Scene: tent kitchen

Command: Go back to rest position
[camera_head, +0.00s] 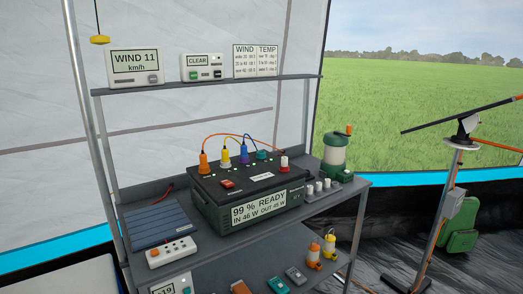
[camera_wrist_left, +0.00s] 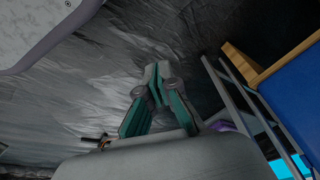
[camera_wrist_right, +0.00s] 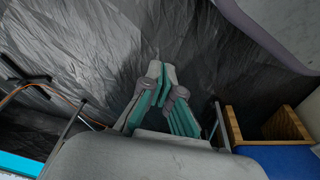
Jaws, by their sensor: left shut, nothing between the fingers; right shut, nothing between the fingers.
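My left gripper (camera_wrist_left: 157,72) shows in the left wrist view, its teal and grey fingers together and empty. My right gripper (camera_wrist_right: 165,74) shows in the right wrist view, also shut with nothing between its fingers. Crumpled grey ground sheet (camera_wrist_left: 95,85) lies beyond the left fingers, and the same kind of sheet (camera_wrist_right: 110,60) lies beyond the right fingers. Neither gripper touches anything that I can see. Neither arm shows in the head view.
A shelf (camera_head: 210,84) holds displays. A tripod stand (camera_head: 444,215) stands right. A wooden-edged blue thing (camera_wrist_right: 280,155) is near the right gripper.

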